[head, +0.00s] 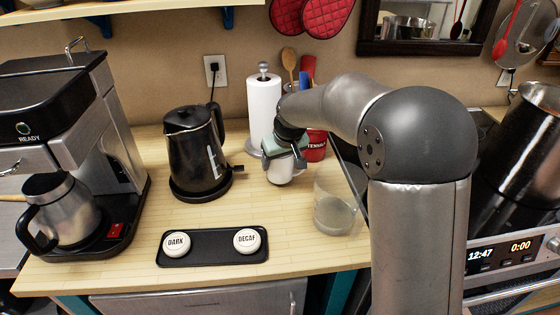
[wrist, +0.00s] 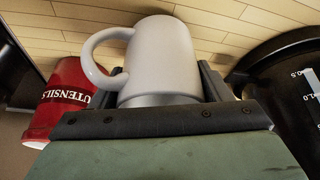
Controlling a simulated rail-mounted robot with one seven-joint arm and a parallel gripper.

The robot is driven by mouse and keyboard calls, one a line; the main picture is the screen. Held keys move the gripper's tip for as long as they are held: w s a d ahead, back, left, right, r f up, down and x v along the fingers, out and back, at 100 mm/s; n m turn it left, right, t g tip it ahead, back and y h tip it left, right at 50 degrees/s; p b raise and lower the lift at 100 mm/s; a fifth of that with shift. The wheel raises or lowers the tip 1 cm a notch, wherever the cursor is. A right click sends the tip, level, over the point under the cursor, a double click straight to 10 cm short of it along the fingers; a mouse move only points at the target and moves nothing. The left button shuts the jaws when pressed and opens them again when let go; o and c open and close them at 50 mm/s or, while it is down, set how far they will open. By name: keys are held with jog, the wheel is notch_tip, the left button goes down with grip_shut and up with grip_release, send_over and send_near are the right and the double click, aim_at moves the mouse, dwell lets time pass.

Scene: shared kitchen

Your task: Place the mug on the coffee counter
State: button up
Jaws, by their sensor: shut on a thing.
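A white mug (wrist: 165,62) fills the middle of the wrist view, its handle to the left. My gripper (wrist: 160,88) is shut on the mug's body, with a dark finger on each side. In the head view my gripper (head: 284,160) is over the wooden counter (head: 140,205), between the black kettle and a clear jar. The mug (head: 280,174) shows there below the gripper, partly hidden by it. I cannot tell whether the mug touches the counter.
A black kettle (head: 194,155) stands left of the mug, and a clear jar (head: 335,215) is close on its right. A paper towel roll (head: 263,105) and red utensil crock (head: 316,145) are behind. A coffee maker (head: 110,140) and black tray (head: 211,246) are on the left and front.

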jog(key=shift+f, duration=0.4)
jog(key=shift+f, duration=0.15)
jog(key=o, duration=1.2)
jog(key=shift+c, duration=0.2)
jog(key=shift+r, duration=0.25)
jog(key=v, duration=1.1)
jog(key=shift+s+r+b, duration=0.3)
jog(key=shift+b, duration=0.15)
